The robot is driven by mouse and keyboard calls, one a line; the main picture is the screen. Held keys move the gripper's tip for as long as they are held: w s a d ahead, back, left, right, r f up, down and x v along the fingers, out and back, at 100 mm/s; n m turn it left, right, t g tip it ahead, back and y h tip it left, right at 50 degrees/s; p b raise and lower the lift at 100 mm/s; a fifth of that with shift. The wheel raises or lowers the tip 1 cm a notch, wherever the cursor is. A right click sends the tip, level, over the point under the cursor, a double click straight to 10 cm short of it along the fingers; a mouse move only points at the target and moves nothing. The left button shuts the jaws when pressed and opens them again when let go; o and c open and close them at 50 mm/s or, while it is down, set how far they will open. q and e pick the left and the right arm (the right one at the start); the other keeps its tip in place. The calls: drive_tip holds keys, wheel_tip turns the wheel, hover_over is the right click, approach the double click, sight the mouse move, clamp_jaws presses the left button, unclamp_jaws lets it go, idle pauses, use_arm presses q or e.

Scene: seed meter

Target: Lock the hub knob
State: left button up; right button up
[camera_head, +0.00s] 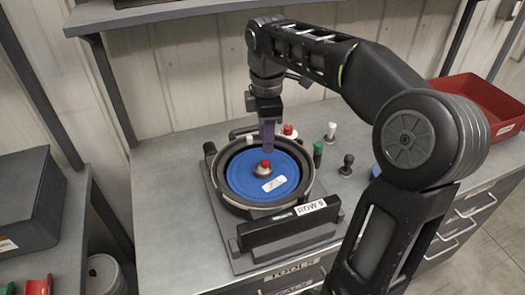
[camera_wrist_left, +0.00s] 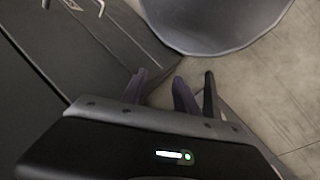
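The seed meter's round dark housing (camera_head: 307,193) lies on its base on the workbench, with a blue disc (camera_head: 240,182) inside it. The hub knob (camera_head: 266,166), with a red top and metallic skirt, stands at the disc's centre. My right gripper (camera_head: 268,150) points down just above and behind the knob. Its purple fingers overlap in this view, so I cannot tell whether they are open, and it appears apart from the knob. My left gripper (camera_wrist_left: 163,88) shows only in the left wrist view. Its fingers are spread and empty, over the floor beside a grey bin (camera_wrist_left: 210,25).
Behind the meter stand a red-capped piece (camera_head: 289,131), a green-topped piece (camera_head: 318,153), a white-topped piece (camera_head: 331,131) and a black knob (camera_head: 347,165). A red tray (camera_head: 480,100) is at the right. The "ROW 9" bar (camera_head: 290,225) crosses the meter's front.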

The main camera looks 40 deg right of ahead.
sight(265, 161)
drive_tip(key=shift+w+d+f+p, duration=0.1)
drive_tip(key=shift+f+p, duration=0.05)
drive_tip(key=shift+f, duration=1.85)
drive_tip(key=shift+w+f+p, duration=0.1)
drive_tip(key=shift+f+p, duration=0.05)
drive_tip(key=shift+f, duration=1.8)
drive_tip(key=shift+c, duration=0.2)
clamp_jaws()
